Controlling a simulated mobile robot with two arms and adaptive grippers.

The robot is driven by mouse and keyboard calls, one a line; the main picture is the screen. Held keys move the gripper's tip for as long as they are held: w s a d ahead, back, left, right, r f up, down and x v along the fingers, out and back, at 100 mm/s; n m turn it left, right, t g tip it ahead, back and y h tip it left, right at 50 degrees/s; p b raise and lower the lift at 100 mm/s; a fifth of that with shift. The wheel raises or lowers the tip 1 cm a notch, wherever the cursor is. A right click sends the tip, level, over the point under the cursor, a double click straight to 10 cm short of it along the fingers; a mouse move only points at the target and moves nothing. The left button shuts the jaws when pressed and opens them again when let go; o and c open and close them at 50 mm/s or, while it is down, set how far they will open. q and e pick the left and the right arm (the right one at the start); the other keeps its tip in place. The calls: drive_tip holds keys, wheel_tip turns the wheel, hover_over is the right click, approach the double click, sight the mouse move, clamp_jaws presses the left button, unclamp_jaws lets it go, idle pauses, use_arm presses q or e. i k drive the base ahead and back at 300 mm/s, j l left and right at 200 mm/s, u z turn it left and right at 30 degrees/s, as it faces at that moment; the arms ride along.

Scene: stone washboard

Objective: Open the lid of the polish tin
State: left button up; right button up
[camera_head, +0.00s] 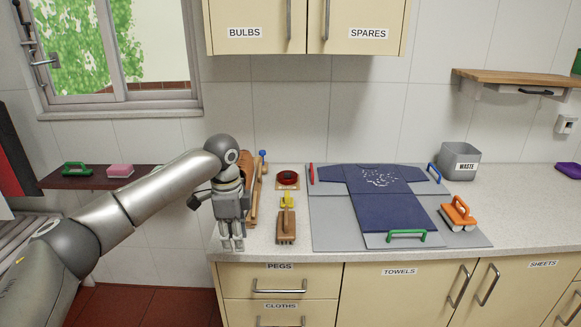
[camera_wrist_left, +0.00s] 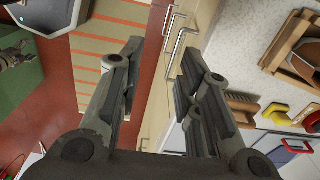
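The polish tin (camera_head: 287,177) is a small round dark tin with red on it, resting on a wooden base near the back left of the counter. Its lid appears to be on, but it is too small to be sure. My left gripper (camera_head: 232,244) points down at the counter's left front edge, to the left of the tin and nearer the front. It touches nothing that I can see. In the left wrist view its two fingers (camera_wrist_left: 150,85) are apart with nothing between them. A red rounded thing at that view's right edge may be the tin.
A wooden brush (camera_head: 286,227) and a yellow object (camera_head: 286,201) lie in front of the tin. A wooden rack (camera_head: 249,178) stands behind my gripper. A grey board (camera_head: 465,235) with a blue garment (camera_head: 385,200) lies to the right. An orange brush (camera_head: 458,213) and waste bin (camera_head: 459,162) are farther right.

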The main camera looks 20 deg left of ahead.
sight(286, 176)
drive_tip(key=i, duration=1.7)
